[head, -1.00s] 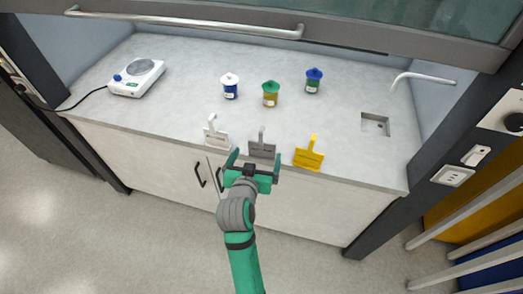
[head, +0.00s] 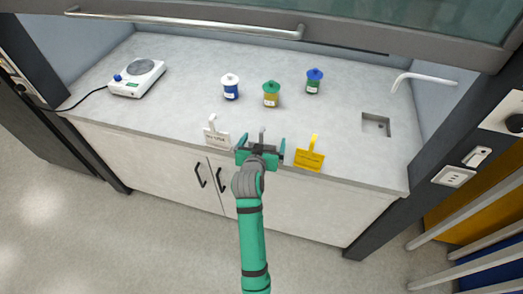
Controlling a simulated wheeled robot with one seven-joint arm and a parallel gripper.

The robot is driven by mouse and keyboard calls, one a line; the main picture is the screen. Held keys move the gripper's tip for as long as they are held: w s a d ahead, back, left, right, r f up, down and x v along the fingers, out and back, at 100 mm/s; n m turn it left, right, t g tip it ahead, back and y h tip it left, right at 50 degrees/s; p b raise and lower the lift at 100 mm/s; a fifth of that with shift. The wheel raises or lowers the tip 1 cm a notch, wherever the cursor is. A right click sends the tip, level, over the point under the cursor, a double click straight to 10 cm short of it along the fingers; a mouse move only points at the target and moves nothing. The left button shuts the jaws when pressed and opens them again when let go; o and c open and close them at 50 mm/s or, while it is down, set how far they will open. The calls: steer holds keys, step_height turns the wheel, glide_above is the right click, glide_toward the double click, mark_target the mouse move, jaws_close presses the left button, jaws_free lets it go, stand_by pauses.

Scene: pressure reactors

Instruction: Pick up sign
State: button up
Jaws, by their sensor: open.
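Three signs with upright handles stand in a row along the front edge of the worktop. The white sign (head: 217,138) is on the left and the yellow sign (head: 309,158) is on the right. The grey sign (head: 262,132) is in the middle and mostly hidden behind my gripper; the top of its handle shows. My gripper (head: 261,145) is open, with one green finger to each side of the grey sign. I cannot tell whether either finger touches it.
Three lidded jars stand behind the signs: white-and-blue (head: 230,88), green-and-yellow (head: 271,95) and blue-and-green (head: 313,82). A hotplate (head: 138,79) is at the left and a small sink (head: 376,125) at the right. The raised sash (head: 190,22) spans the top.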

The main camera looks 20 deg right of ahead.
steer(key=shift+w+d, duration=0.1)
steer(key=shift+a, duration=0.3)
steer(key=shift+c, duration=0.4)
steer(key=c, duration=0.5)
steer(key=shift+s+d, duration=0.2)
steer(key=shift+d, duration=0.25)
steer(key=c, duration=0.7)
steer(key=shift+a, duration=0.15)
